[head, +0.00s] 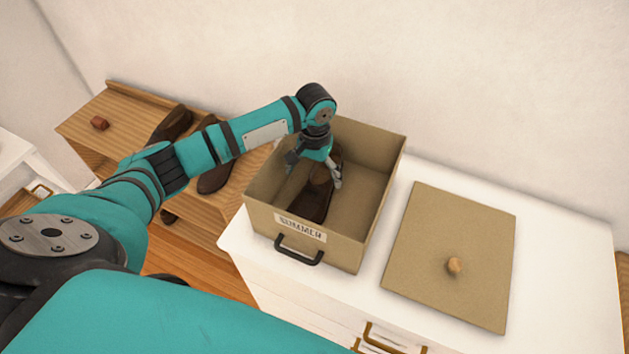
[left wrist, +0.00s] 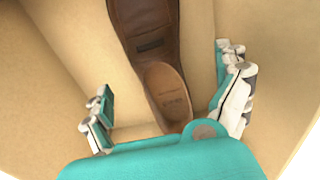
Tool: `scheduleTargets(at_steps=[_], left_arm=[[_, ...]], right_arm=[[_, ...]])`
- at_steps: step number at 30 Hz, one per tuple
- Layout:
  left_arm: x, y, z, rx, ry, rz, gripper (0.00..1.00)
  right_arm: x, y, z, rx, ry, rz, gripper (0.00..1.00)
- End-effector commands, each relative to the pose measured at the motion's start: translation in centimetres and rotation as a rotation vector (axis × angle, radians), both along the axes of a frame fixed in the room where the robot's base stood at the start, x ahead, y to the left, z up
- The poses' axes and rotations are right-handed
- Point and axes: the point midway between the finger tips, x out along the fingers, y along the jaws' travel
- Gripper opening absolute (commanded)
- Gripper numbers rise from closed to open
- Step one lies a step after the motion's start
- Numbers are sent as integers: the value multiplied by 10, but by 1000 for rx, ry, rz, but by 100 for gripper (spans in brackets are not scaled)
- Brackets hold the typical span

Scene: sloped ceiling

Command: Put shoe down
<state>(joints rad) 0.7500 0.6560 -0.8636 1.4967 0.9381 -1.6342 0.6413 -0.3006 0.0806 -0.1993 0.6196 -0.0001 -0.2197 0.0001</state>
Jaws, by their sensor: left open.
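A brown shoe (head: 318,196) lies inside an open tan box (head: 377,196) with a label reading "SUMMER" and a black handle. In the left wrist view the shoe (left wrist: 148,42) lies on the box floor, its heel end nearest my gripper. My left gripper (head: 314,172) is inside the box above the shoe. In the left wrist view its fingers (left wrist: 168,102) are spread apart on both sides of the heel, with gaps to the shoe. My right gripper is not in view.
The box stands on a white cabinet (head: 574,254). A tan lid (head: 427,222) with a round wooden knob lies to its right. More brown shoes (head: 214,178) sit on a wooden rack (head: 96,104) at left, partly behind my left arm, with a small reddish block (head: 99,123).

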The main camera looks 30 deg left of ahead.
Motion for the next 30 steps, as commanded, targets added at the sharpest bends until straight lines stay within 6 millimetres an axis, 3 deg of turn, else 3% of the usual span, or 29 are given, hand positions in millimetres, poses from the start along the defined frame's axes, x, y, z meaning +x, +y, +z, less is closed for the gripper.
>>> scheduleTargets(at_steps=[6, 12, 18, 30], left_arm=[[1, 0, 47, -1, -5, 0, 100], [1, -1, 76, -1, -2, 0, 100], [0, 0, 85, 0, 0, 0, 100], [0, 0, 85, 0, 0, 0, 100]], right_arm=[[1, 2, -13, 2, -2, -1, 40], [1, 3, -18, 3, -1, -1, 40], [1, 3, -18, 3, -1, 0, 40], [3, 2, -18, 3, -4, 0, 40]])
